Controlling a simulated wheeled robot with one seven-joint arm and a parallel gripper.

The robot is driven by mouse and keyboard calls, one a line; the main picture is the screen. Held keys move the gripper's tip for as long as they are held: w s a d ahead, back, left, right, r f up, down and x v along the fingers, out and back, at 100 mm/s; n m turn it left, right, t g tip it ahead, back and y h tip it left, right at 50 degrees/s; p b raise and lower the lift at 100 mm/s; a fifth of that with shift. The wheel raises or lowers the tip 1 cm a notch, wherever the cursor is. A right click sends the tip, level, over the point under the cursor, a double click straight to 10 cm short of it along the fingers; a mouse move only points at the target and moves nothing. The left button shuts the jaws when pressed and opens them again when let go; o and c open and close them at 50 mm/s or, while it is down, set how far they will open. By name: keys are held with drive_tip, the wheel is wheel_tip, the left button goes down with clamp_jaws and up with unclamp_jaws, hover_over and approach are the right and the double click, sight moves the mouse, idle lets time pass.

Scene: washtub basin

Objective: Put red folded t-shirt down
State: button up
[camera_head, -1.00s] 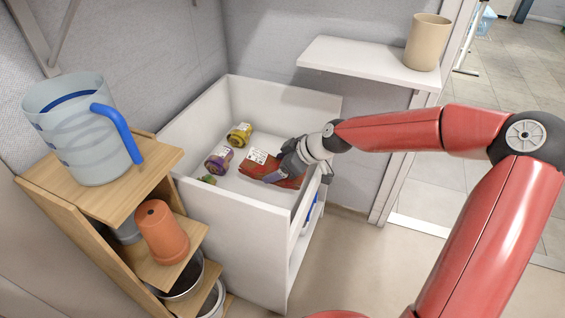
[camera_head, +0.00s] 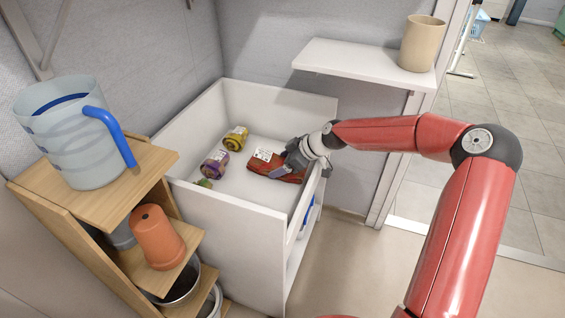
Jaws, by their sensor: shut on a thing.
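The red folded t-shirt (camera_head: 268,167), with a white label, is inside the white washtub basin (camera_head: 232,205), near its right wall. My gripper (camera_head: 291,166) reaches over the right wall and is shut on the shirt's right end. The arm hides part of that end. The shirt looks low, at or close to the basin floor; I cannot tell whether it touches.
In the basin, a yellow item (camera_head: 236,138), a purple item (camera_head: 214,164) and a green item (camera_head: 205,183) lie left of the shirt. A wooden stand with a jug (camera_head: 68,135) and pots is at left. A wall shelf holds a beige cup (camera_head: 421,43).

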drive_tip(key=o, duration=1.1)
drive_tip(key=shift+c, duration=0.2)
drive_tip(key=p+v, duration=0.1)
drive_tip(key=v, duration=1.1)
drive_tip(key=shift+s+d, duration=0.1)
